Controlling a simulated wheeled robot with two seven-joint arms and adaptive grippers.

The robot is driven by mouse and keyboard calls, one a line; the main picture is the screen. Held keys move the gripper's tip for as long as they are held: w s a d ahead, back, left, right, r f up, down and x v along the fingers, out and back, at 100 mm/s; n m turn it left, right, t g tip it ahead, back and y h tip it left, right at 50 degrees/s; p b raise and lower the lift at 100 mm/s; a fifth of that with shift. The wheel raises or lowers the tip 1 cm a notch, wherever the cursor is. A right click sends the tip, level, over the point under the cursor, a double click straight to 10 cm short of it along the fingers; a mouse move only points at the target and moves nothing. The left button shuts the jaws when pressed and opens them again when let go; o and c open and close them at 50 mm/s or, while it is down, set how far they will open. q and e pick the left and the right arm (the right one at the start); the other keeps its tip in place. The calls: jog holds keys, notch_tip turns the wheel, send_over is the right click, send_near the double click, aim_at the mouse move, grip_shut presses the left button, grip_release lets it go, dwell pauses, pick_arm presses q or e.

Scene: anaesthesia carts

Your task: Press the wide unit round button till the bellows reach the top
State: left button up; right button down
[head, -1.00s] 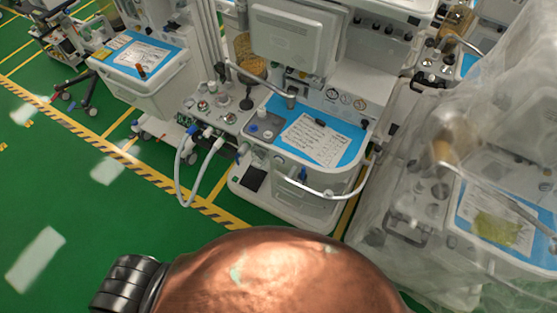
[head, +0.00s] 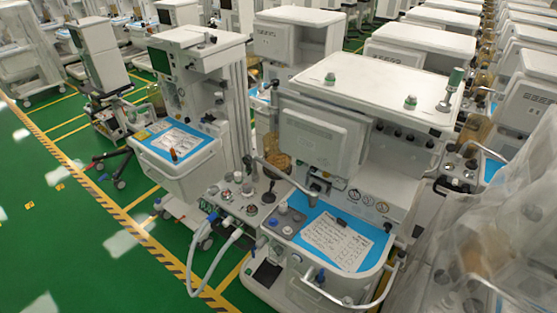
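A wide white anaesthesia unit (head: 385,88) stands right of centre in the head view. A grey monitor panel (head: 322,131) is on its front, above a blue-matted worktop (head: 294,249) with a written sheet (head: 337,240). A side panel (head: 228,201) with several knobs adjoins it on the left. An amber ribbed cylinder (head: 279,163), which may be the bellows, stands behind this panel; a bent metal arm partly hides it. Small round controls (head: 283,208) sit at the worktop's left; I cannot tell which is the round button. Neither gripper is in view.
A narrower unit (head: 200,50) with a blue-topped cart (head: 190,179) stands to the left. A plastic-draped unit (head: 475,240) is close on the right. White hoses (head: 212,262) hang in front of the side panel. Green floor (head: 75,235) is clear at the left.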

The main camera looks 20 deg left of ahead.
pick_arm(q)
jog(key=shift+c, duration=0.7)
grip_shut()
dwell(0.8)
